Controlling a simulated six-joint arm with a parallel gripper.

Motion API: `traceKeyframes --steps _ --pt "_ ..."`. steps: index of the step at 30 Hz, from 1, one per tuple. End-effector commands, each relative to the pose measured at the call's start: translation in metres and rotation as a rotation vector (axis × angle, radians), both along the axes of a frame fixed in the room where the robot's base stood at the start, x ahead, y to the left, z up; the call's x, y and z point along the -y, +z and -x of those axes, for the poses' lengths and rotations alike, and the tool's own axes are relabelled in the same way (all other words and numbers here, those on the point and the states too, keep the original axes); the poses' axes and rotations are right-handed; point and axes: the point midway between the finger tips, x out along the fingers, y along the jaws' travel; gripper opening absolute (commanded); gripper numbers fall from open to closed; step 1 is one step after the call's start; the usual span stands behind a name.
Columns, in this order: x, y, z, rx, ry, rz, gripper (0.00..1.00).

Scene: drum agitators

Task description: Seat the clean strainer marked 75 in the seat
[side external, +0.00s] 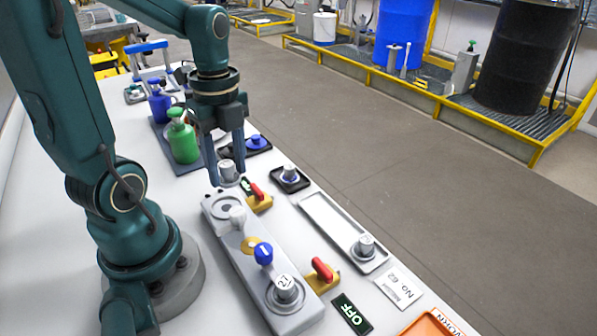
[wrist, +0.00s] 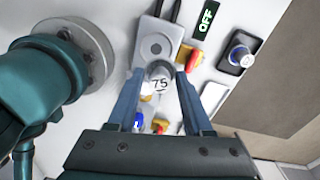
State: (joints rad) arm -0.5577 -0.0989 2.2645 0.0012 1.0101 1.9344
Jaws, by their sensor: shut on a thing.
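The round seat (side external: 227,208) in that end of the block is empty and lies below the strainer, with a visible gap. In the wrist view the seat (wrist: 155,45) shows just beyond the strainer. A strainer marked 27 (side external: 285,286) sits in the block's other end.
The block carries a blue knob (side external: 263,252). Red-handled valves (side external: 322,268) stand along its right side. A black tray (side external: 290,181) holds another strainer. A long grey tray (side external: 330,222) holds one at its near end. Green (side external: 182,140) and blue bottles (side external: 159,105) stand behind.

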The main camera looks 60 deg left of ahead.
Motion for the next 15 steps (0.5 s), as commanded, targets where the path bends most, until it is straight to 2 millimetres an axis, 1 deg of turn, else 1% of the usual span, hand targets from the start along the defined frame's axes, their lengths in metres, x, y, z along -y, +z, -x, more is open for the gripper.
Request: traceKeyframes --steps 1,3,8,15 --pt "-0.001 0.0 0.006 0.006 0.015 -0.004 0.0" --pt "-0.003 0.001 0.011 0.012 0.038 -0.008 0.0" --pt "-0.007 0.002 0.013 0.027 0.068 -0.018 0.0" --pt "-0.007 -0.015 0.013 0.022 0.069 -0.015 0.0"
